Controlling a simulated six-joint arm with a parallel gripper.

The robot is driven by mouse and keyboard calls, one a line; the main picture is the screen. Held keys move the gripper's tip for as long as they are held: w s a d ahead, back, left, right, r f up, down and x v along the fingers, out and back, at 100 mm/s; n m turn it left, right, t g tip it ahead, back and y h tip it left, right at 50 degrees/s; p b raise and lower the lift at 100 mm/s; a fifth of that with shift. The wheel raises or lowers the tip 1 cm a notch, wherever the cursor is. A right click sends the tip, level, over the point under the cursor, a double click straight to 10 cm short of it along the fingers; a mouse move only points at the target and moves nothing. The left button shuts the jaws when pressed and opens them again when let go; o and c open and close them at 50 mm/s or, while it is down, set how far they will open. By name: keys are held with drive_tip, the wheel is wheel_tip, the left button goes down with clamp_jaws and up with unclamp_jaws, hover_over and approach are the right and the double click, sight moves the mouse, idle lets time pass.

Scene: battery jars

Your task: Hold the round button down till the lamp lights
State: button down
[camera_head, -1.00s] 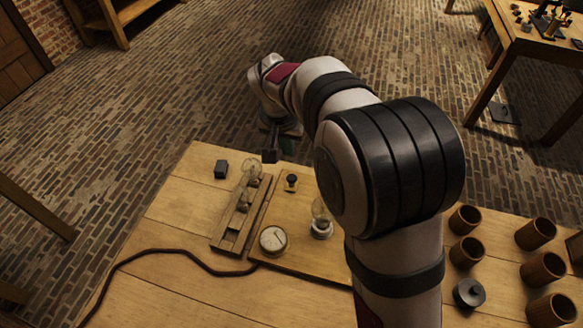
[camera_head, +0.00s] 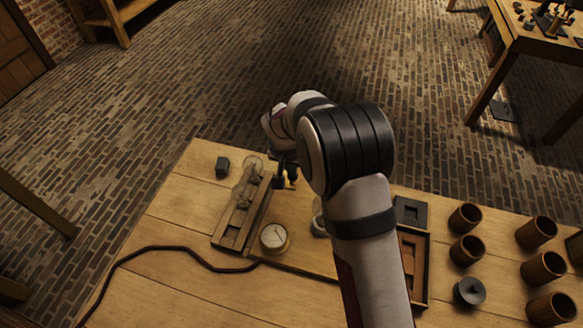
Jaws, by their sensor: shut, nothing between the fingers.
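The round button, a dark knob on a small brass plate, is almost wholly hidden behind my gripper (camera_head: 280,184); only a bit of its brass plate (camera_head: 292,185) shows. My gripper points down at the button's place with its fingers shut and empty. I cannot tell whether it touches the button or presses it. The lamp (camera_head: 318,222), a glass bulb on a pale base, is mostly covered by my arm. I see no glow at its visible edge.
A round dial gauge (camera_head: 274,237) sits on the board left of my arm. A wooden rack (camera_head: 237,215) stands left of my gripper, with a black block (camera_head: 222,166) beyond it. A dark cable (camera_head: 170,249) crosses the table. Several brown cups (camera_head: 466,250) stand at right.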

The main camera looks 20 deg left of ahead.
wheel_tip(320, 180, down, 2)
drive_tip(key=shift+f, duration=0.15)
drive_tip(key=shift+s+d+f, duration=0.1)
drive_tip(key=shift+s+f, duration=0.1)
idle(1.2)
idle(0.5)
drive_tip(key=r, duration=0.4)
drive_tip(key=shift+w+r, duration=0.35)
drive_tip(key=shift+r, duration=0.05)
drive_tip(key=v, duration=1)
drive_tip(key=shift+a, duration=0.2)
drive_tip(key=shift+w+r, duration=0.1)
